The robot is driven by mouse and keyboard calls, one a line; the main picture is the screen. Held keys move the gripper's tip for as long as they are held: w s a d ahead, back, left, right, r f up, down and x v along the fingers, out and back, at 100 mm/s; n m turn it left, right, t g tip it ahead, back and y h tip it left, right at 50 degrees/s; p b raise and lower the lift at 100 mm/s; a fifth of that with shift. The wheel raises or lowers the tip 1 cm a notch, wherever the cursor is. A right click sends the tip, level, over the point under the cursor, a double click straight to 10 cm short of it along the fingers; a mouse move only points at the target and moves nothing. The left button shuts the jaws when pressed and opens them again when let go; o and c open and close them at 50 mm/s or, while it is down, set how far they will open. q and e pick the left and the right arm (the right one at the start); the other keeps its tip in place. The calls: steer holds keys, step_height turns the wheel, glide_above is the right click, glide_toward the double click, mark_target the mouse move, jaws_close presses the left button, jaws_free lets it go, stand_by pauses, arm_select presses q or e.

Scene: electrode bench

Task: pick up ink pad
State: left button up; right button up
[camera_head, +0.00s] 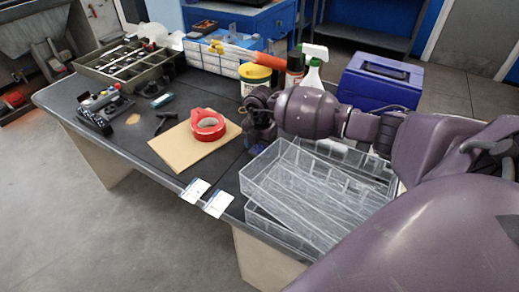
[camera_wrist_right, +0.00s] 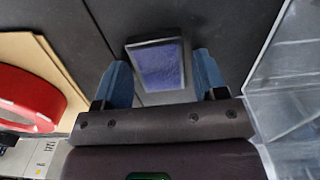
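The ink pad (camera_wrist_right: 157,66) is a small rectangular case with a dark blue pad and a grey rim, lying on the dark bench in the right wrist view. My right gripper (camera_wrist_right: 162,75) is open, with one blue finger on each side of the ink pad in that view. No contact with the pad shows, and the height of the fingers above it is hard to tell. In the head view my right gripper (camera_head: 258,140) points down at the bench and hides the ink pad. My left gripper is not in view.
A clear divided tray (camera_head: 262,185) stands close to the right of my gripper. A brown board (camera_head: 178,152) with a red tape roll (camera_head: 208,124) lies to the left. A yellow tub (camera_head: 254,78), a spray bottle (camera_head: 313,75) and a blue box (camera_head: 380,82) stand behind.

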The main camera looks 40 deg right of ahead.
mark_target(260, 147)
steer(key=c, duration=0.7)
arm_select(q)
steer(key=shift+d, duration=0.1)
arm_select(e)
step_height(260, 147, up, 7)
steer(key=shift+p, duration=0.75)
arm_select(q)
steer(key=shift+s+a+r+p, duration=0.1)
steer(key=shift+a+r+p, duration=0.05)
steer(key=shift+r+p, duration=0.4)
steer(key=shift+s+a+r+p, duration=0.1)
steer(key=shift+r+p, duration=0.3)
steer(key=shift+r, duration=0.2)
arm_select(e)
step_height(260, 147, up, 13)
steer(key=shift+r, duration=0.1)
